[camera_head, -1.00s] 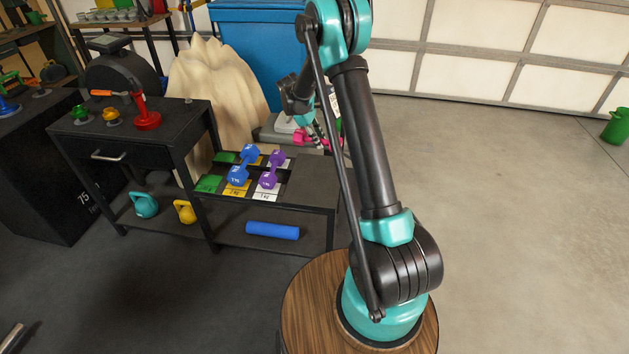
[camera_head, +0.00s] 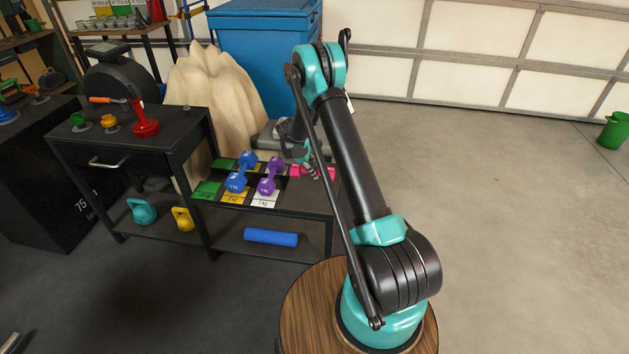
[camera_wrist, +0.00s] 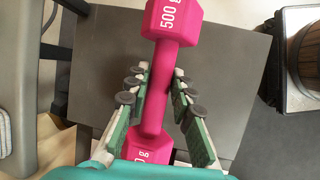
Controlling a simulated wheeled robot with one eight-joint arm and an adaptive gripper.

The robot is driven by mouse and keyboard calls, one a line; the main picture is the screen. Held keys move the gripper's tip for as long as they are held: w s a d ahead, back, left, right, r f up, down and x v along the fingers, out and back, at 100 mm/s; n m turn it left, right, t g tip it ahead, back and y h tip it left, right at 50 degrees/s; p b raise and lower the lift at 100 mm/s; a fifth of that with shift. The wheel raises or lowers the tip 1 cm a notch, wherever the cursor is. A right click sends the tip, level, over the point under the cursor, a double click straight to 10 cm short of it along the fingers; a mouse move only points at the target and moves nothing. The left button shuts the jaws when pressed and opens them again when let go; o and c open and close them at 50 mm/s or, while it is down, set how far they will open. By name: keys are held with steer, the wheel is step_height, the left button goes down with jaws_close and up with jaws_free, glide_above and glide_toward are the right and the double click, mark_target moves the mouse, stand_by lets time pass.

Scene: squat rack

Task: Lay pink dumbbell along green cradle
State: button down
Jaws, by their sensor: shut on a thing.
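The pink dumbbell (camera_wrist: 175,60), marked 500 g, is gripped by its handle in my gripper (camera_wrist: 155,90). In the head view, the dumbbell (camera_head: 327,173) shows as a small pink patch over the right end of the low shelf, partly behind my arm. My gripper (camera_head: 312,171) is there too, small and partly hidden. The green cradle (camera_head: 207,190) is at the left end of the shelf's row, with a green part also behind it. It looks empty. In the wrist view a dark grey surface lies below the dumbbell; the gap cannot be told.
A blue dumbbell (camera_head: 238,178) and a purple dumbbell (camera_head: 270,177) lie on the yellow and white cradles, between the green cradle and my gripper. A blue roller (camera_head: 271,237) lies on the lower shelf. A taller black table (camera_head: 180,125) stands at the left.

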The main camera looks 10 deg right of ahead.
steer(key=shift+f, duration=2.35)
steer(key=shift+f, duration=0.1)
steer(key=c, duration=1.3)
jaws_free()
